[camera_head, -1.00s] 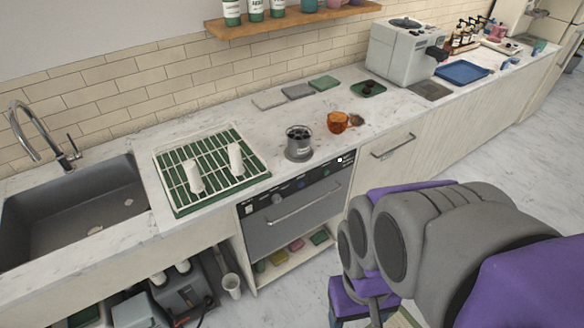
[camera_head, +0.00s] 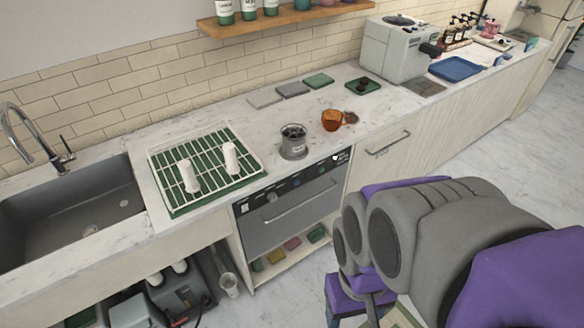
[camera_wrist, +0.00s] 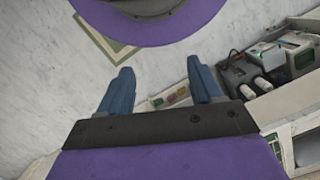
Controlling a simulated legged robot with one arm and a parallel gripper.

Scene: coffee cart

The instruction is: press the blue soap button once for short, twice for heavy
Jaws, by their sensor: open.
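The dishwasher front (camera_head: 285,228) is set under the counter, with a dark control panel (camera_head: 258,203) along its top. A small blue spot on the panel (camera_head: 297,183) looks like the blue soap button; its marking is too small to read. A round grey knob (camera_head: 272,197) sits left of it. My gripper shows in the wrist view (camera_wrist: 160,88), its two blue fingers apart with nothing between them. It points over the floor, away from the panel. In the head view my arm fills the lower right, and my fingertips cannot be made out clearly.
A sink (camera_head: 70,212) is at left. A low shelf (camera_head: 290,258) holds coloured sponges.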

